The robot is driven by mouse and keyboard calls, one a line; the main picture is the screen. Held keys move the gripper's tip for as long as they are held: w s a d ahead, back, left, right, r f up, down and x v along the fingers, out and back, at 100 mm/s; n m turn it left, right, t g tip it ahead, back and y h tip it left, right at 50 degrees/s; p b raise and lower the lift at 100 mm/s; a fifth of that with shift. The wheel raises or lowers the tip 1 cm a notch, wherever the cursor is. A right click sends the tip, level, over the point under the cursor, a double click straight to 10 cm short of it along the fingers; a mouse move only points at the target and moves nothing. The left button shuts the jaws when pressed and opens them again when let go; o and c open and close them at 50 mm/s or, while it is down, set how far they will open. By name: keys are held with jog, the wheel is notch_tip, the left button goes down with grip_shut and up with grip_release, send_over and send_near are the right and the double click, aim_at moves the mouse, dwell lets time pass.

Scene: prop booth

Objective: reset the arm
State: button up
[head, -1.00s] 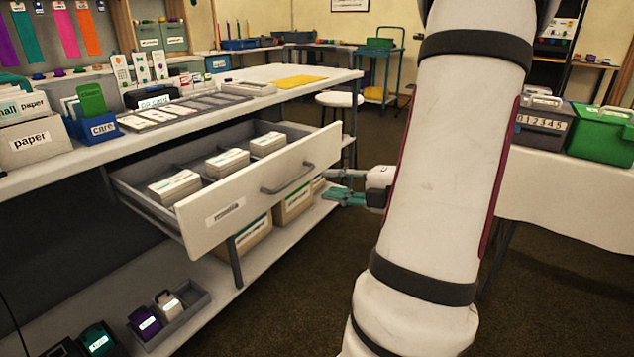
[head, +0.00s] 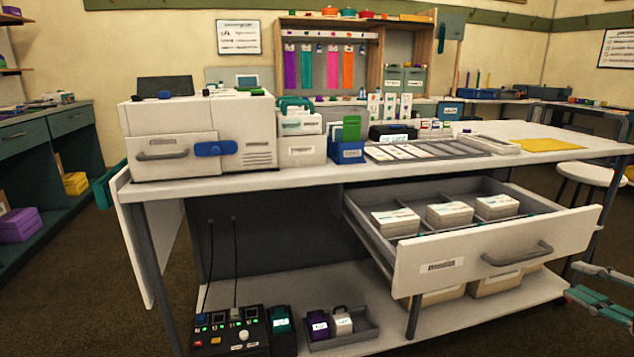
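My gripper (head: 606,291) shows only in part at the right edge of the head view, to the right of the open drawer. Its two teal and grey fingers are spread apart with nothing between them. The rest of my arm is out of the picture. The open drawer (head: 500,262) of the white workbench has a grey handle and a small label. It holds three stacks of white cards, and the gripper is apart from its front.
The workbench (head: 250,189) carries a white machine (head: 196,130), card boxes and a card tray (head: 430,150). Its lower shelf (head: 400,328) holds a control box (head: 230,332) and bins. A stool (head: 592,174) stands behind at right. Dark floor is free at the left.

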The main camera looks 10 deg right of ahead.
jog(key=w+d+r+m+g+h, duration=0.1)
jog(key=w+r+m+g+h, duration=0.2)
jog(key=w+m+h, duration=0.3)
jog(key=a+r+m+g, duration=0.2)
jog(key=a+m+g, duration=0.2)
jog(key=a+m, duration=0.15)
jog(key=s+a+f+m+g+y, duration=0.1)
jog(key=s+a+m+g+y, duration=0.25)
jog(key=s+a, duration=0.9)
jog(key=s+a+f+m+g+y, duration=0.3)
jog(key=s+a, duration=0.5)
jog(key=a, duration=0.9)
notch_tip(320, 180, up, 36)
jog(key=s+t+p, duration=0.1)
jog(key=t+p, duration=0.1)
jog(key=p, duration=3.1)
jog(key=shift+d, duration=0.15)
jog(key=shift+t, duration=0.25)
